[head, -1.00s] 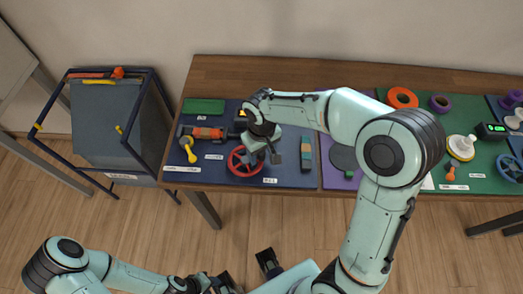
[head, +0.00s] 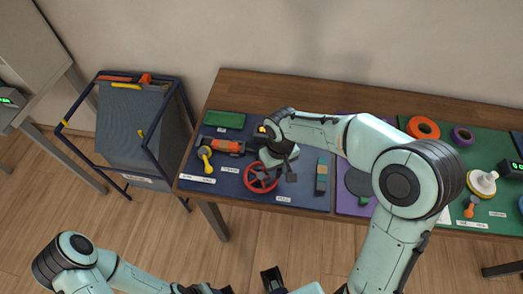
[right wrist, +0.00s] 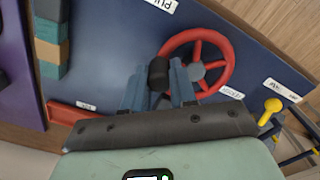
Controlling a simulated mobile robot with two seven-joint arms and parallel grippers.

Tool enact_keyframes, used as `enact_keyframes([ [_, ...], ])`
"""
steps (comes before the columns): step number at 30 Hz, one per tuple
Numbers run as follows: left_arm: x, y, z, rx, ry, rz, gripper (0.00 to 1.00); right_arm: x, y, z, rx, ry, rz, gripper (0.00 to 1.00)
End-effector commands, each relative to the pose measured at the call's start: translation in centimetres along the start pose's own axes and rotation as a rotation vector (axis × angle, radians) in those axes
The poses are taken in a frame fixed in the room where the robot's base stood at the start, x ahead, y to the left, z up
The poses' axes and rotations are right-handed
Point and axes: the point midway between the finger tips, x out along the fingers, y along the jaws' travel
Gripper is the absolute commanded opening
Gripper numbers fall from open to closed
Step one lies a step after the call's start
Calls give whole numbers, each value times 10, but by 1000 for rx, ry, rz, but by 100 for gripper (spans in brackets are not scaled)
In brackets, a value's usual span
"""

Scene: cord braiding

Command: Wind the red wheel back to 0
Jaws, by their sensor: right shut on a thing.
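The red wheel (head: 247,185) lies on the blue mat near the table's front edge. In the right wrist view its red rim (right wrist: 232,64), spokes and grey hub show. My right gripper (head: 284,168) is at the right side of the wheel. In the right wrist view my right gripper (right wrist: 159,90) is shut on the dark knob (right wrist: 158,72) at the wheel's rim. A small display (head: 261,130) with yellow marks stands behind the wheel, partly hidden by my right arm; its reading is not legible. My left gripper (head: 247,285) is low at the bottom edge, partly cut off.
An orange-and-grey tool (head: 224,146) and a yellow knob (head: 205,154) lie left of the wheel. A green block (head: 224,120) lies at the back left. A dark-framed cart (head: 140,125) stands left of the table.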

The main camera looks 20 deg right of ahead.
Motion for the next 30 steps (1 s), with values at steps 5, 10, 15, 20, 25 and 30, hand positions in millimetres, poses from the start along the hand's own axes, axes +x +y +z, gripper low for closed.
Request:
enact_keyframes([
  [5,-6,3,-1,1,3,1,43,-1,5,-13,1,4,1,0],
  [10,-17,7,-3,3,7,3,43,-2,4,-32,0,4,0,0],
  [15,-27,12,-6,4,12,4,43,-2,-5,-53,-2,5,0,0],
  [20,-33,14,-8,6,16,5,43,-2,-21,-66,-3,6,0,0],
  [25,-32,14,-7,5,15,5,43,0,-43,-70,-4,6,0,0],
  [30,-26,11,-5,4,12,4,43,1,-65,-66,-3,6,-2,0],
])
